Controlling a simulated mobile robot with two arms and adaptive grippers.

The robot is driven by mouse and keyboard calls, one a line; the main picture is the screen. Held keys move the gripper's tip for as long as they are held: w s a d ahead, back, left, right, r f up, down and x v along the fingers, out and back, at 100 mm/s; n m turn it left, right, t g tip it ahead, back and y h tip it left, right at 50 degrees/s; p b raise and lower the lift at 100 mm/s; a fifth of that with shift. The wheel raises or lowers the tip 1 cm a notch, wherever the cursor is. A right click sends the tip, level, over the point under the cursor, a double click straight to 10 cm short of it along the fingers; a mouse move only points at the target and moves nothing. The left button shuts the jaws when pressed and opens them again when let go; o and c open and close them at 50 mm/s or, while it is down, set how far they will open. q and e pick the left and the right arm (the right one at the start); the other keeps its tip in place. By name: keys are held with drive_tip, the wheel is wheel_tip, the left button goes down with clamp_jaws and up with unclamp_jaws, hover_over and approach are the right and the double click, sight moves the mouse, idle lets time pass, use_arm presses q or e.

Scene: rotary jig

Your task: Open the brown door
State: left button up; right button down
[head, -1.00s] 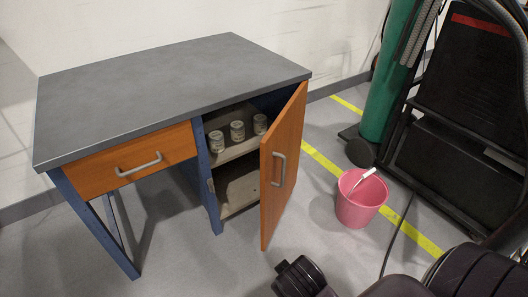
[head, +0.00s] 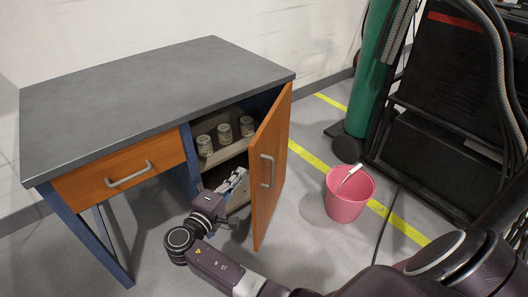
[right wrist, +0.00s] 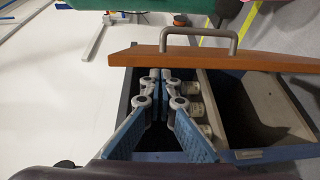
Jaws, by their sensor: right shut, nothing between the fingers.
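The brown door (head: 268,160) of the blue-framed desk stands partly open, swung outward to the right. Its grey bar handle (head: 267,171) is on the outer face. In the right wrist view the door (right wrist: 220,61) is seen edge-on with its handle (right wrist: 198,37) on the far side. My right gripper (head: 236,180) is at the door opening, on the inner side of the door, in front of the cabinet. Its fingertips (right wrist: 159,76) are shut, empty, and near the door's edge; I cannot tell if they touch it. My left gripper is not in view.
Several jars (head: 225,134) stand on the cabinet's upper shelf. A closed brown drawer (head: 120,172) is left of the opening under the grey desktop (head: 150,90). A pink bucket (head: 348,196) stands on the floor right of the door, with a black cart (head: 450,110) beyond.

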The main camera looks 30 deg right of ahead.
sight(260, 152)
drive_tip(key=shift+t, duration=0.3)
drive_tip(key=x, duration=0.3)
drive_tip(key=s+r+x, duration=0.1)
drive_tip(key=x, duration=0.3)
drive_tip(key=d+x, duration=0.1)
drive_tip(key=x, duration=0.2)
drive_tip(key=shift+s+d+r, duration=0.1)
drive_tip(key=shift+d+r, duration=0.15)
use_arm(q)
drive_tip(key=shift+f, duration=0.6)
use_arm(e)
drive_tip(key=shift+s+d, duration=0.5)
drive_tip(key=shift+s, duration=0.05)
